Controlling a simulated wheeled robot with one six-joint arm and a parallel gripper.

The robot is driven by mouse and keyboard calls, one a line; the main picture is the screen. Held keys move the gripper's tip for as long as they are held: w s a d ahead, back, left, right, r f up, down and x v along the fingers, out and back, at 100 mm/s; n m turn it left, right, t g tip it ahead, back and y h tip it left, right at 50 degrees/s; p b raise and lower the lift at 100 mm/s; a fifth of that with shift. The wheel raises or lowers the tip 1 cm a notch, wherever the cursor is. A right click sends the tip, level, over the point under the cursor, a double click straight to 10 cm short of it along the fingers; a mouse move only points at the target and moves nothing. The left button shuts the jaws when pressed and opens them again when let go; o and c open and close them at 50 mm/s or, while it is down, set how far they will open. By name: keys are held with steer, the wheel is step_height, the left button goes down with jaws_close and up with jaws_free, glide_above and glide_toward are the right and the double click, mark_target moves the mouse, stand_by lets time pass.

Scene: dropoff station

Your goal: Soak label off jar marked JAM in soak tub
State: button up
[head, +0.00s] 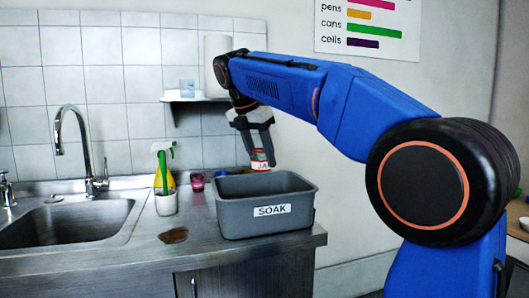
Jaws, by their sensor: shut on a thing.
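The grey soak tub (268,222), with a white label reading SOAK, stands on the right end of the metal counter. My gripper (258,150) points down above the tub's back part and is shut on the jar marked JAM (260,161). The jar has a white label with red, and only part of its lettering shows. It looks upright, with its lower end near the height of the tub's back rim. I cannot tell whether it is over the opening or behind the rim. The tub's contents are hidden by its front wall.
A sink (70,226) with a curved tap (85,150) is at left. A brown stain (173,235) marks the counter. A small shelf (195,99) hangs behind.

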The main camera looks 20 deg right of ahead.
steer(key=shift+f, duration=6.8)
stand_by(1.2)
